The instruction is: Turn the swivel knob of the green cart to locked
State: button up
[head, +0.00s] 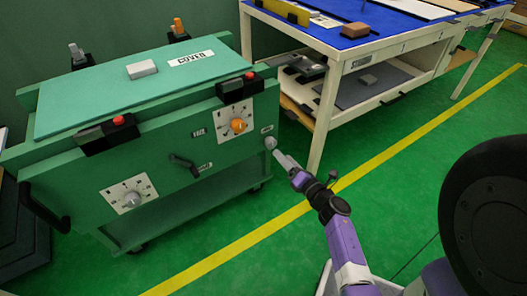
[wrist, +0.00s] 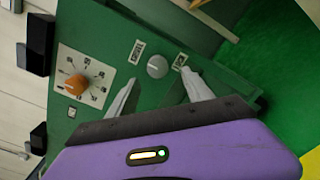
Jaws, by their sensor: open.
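The green cart (head: 80,183) stands at the left in the head view, with several controls on its front panel. A small round grey knob (wrist: 157,67) sits near the panel's right end; the head view shows it too (head: 270,142). Small white labels (wrist: 136,50) lie beside it, too small to read surely, and I cannot tell which setting it has. My gripper (wrist: 158,75) is open, with one pale finger on each side of the knob in the wrist view. In the head view my gripper (head: 277,153) is right at the knob; contact cannot be told.
An orange dial (head: 238,125), a grey dial (head: 131,198) and a black lever (head: 185,165) are on the same panel. Red buttons on black boxes (head: 240,86) jut from the top edge. A blue-topped bench (head: 345,45) stands behind right.

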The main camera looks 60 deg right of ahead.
aim_at(273, 146)
jog(key=shift+n, duration=0.4)
jog(key=b+x, duration=0.2)
jog(key=x, duration=0.6)
jog(key=shift+a+r, duration=0.1)
jog(key=shift+a, duration=0.05)
jog(key=shift+c, duration=0.2)
grip_shut()
